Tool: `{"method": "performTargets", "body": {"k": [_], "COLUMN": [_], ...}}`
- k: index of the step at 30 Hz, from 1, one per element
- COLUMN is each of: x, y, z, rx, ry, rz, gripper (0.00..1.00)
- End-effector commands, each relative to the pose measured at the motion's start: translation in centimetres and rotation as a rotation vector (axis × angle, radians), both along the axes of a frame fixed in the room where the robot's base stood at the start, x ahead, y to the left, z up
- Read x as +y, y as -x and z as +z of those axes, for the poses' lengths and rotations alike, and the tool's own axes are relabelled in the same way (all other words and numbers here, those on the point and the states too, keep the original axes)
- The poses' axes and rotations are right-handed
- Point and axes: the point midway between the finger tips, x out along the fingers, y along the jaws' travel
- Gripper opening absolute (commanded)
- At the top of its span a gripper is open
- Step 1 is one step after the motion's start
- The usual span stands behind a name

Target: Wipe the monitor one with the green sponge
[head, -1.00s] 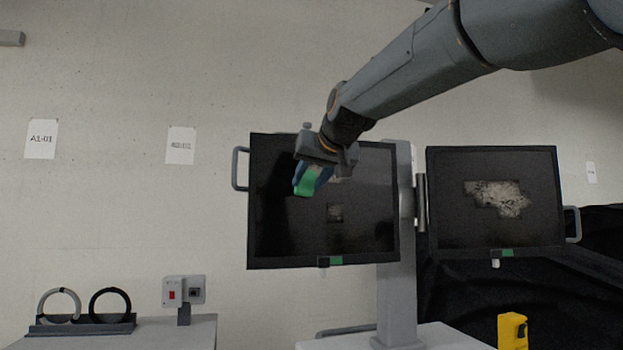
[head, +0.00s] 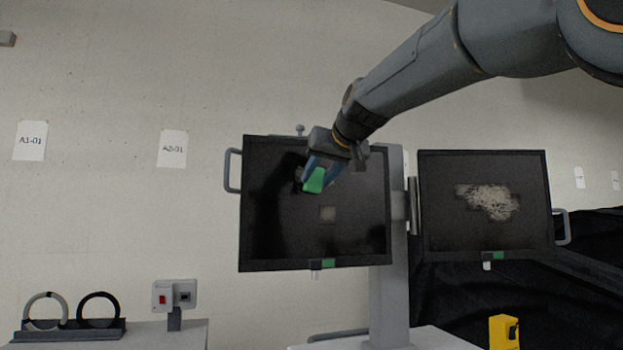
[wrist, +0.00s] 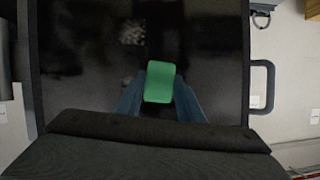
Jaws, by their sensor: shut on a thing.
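My gripper (head: 315,177) is shut on the green sponge (head: 313,181). It is in front of the left monitor's dark screen (head: 365,225), in the upper middle. In the wrist view the sponge (wrist: 159,82) sits between the blue fingers, with the screen (wrist: 205,75) behind it. I cannot tell whether the sponge touches the glass. A small square grey smudge (head: 327,213) shows below the sponge, and part of another smudge (head: 298,174) shows beside the gripper. The right monitor (head: 435,225) has a larger pale smudge (head: 487,200). I see no number on either monitor.
A grey post (head: 390,295) stands between the monitors. The left monitor has a side handle (head: 232,170). A yellow object (head: 503,332) is at the lower right. A rack with two rings (head: 70,330) and a red-switch box (head: 174,296) stand at the lower left.

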Motion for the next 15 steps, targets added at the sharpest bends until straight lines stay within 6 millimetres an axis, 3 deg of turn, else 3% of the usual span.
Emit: {"method": "performTargets", "body": {"k": [6,15], "x": [-1.9,-2.7], "y": [-0.6,-0.8], "z": [-0.3,-0.1], "rx": [-0.001,-0.002], "ry": [0.003,0.002], "rz": [-0.004,-0.002], "gripper": [0.08,0.08]}}
